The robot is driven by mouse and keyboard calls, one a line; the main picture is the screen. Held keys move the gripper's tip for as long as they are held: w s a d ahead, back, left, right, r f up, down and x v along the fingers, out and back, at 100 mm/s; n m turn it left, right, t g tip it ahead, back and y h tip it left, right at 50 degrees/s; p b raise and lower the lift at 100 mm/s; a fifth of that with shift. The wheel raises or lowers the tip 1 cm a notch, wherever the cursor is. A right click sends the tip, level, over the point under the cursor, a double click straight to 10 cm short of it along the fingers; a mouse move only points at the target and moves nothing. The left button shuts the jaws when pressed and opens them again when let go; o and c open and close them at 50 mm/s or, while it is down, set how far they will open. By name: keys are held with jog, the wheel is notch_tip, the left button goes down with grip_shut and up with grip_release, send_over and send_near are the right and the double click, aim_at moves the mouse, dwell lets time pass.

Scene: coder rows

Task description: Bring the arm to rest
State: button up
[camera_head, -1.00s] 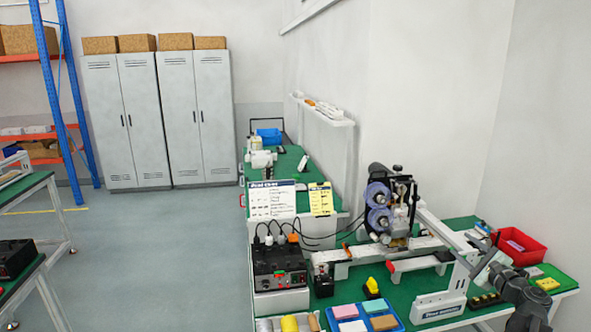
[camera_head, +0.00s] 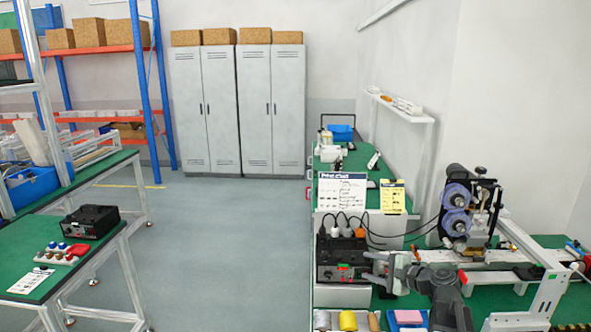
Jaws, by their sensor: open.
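My gripper (camera_head: 376,270) shows at the lower right, at the end of my dark grey arm (camera_head: 446,292). Its light grey fingers point left and stand apart, with nothing seen between them. The arm is bent above the green workbench. In the picture the fingers overlap the right edge of a black control box (camera_head: 338,262); I cannot tell whether they touch it.
A white frame (camera_head: 535,298) is at the far right. Yellow and white rolls (camera_head: 347,320) lie at the bench front. Free floor (camera_head: 225,245) lies between this bench and the left table (camera_head: 105,245).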

jog(key=s+a+f+n+g+h+b, duration=0.1)
jog(key=s+a+f+n+g, duration=0.35)
jog(key=s+a+f, duration=0.35)
jog(key=s+a+f+n+g+h+b, duration=0.1)
jog(key=s+a+f+n+g+h, duration=0.15)
jog(key=a+f+n+g, duration=0.6)
jog(key=s+d+f+n+t+h, duration=0.1)
jog(key=s+d+f+h, duration=0.1)
jog(key=s+d+h, duration=0.3)
jog(key=s+d, duration=0.3)
jog(key=shift+s+d+n+t, duration=0.3)
jog(key=shift+s, duration=0.1)
